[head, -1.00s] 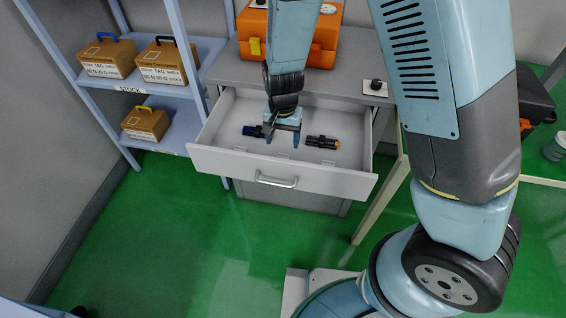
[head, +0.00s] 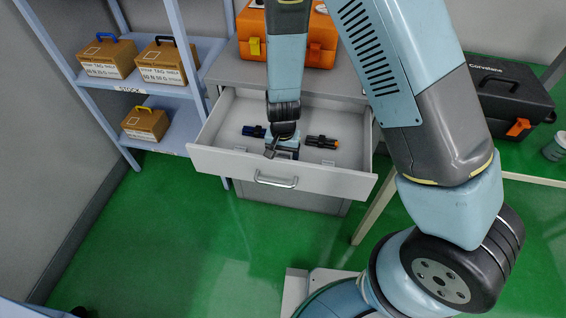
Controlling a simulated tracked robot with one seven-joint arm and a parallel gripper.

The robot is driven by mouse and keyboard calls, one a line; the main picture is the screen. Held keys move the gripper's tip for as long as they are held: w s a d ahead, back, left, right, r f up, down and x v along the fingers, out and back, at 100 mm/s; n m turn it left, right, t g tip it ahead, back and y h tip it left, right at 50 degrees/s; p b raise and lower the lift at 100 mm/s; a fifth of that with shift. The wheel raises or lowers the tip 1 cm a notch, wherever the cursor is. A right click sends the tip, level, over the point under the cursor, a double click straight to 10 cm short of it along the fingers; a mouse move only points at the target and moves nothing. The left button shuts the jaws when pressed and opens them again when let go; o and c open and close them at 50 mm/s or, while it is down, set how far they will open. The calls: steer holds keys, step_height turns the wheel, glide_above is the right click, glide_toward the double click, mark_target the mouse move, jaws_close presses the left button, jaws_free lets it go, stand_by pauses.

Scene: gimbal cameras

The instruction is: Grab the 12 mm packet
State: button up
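The grey-white drawer (head: 325,178) stands pulled open. In it lie a dark item with a blue end (head: 253,131) on the left and a black item with orange-brown ends (head: 322,142) on the right. No 12 mm marking is readable, so I cannot tell which thing is the 12 mm packet. My gripper (head: 282,151) points down into the drawer between the two items, near the front panel. My wrist covers much of the fingers and the drawer floor below them. I cannot tell whether the fingers are apart or hold anything.
The drawer's front panel has a metal handle (head: 276,182). An orange case (head: 323,42) stands on the cabinet top behind. A blue shelf with tagged boxes (head: 105,57) is at left. A black toolbox (head: 507,100) stands on the table at right.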

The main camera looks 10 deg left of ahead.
steer(key=c, duration=1.1)
steer(key=shift+r, duration=0.1)
steer(key=shift+c, duration=0.2)
